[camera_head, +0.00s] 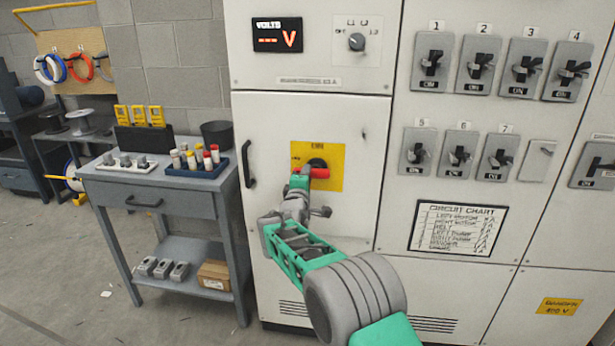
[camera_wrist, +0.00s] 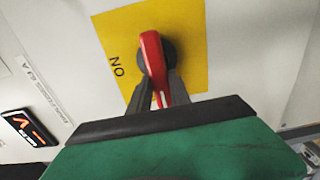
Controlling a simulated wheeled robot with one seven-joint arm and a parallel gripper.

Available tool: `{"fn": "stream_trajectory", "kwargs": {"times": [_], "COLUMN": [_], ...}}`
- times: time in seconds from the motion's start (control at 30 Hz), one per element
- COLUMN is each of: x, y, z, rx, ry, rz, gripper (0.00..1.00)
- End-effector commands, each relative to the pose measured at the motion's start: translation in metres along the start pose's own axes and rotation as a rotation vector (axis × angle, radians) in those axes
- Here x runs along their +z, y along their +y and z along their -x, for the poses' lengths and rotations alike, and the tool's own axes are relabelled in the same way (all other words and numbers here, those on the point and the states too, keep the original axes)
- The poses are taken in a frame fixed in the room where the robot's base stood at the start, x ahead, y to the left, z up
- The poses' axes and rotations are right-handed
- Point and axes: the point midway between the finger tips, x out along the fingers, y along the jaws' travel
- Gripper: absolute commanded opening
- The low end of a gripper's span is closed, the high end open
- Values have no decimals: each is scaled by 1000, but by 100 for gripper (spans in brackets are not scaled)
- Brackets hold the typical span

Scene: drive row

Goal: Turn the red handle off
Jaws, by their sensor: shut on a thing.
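The red handle (camera_head: 318,173) sits on a dark round hub over a yellow plate (camera_head: 335,155) on the left cabinet door. In the camera_head view it lies roughly level, pointing left toward a small label on the plate. It also shows in the camera_wrist view (camera_wrist: 153,58), where the word ON is printed on the plate beside it. My gripper (camera_wrist: 160,95) is shut on the red handle, with a finger on each side of it. My gripper (camera_head: 300,178) partly hides the handle's end in the camera_head view.
A grey workbench (camera_head: 160,190) with a blue tray (camera_head: 198,165) and a dark bin (camera_head: 217,133) stands left of the cabinet. The door's black pull (camera_head: 248,163) is left of the plate. Switches and a circuit chart (camera_head: 458,230) are on the right panel.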

Motion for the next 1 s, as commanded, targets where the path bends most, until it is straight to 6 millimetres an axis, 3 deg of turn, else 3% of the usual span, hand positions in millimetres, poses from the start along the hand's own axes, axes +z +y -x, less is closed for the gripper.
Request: {"fn": "stream_trajectory", "kwargs": {"times": [0.07,0.1,0.33,0.67,1.0], "x": [-1,0,0,0,-1], "y": [0,0,0,0,0], "z": [0,0,0,6,68], "rx": [0,0,0,-1,1], "ry": [1,1,0,0,2], "rz": [2,2,1,0,1], "gripper": [0,25,44,45,45]}}
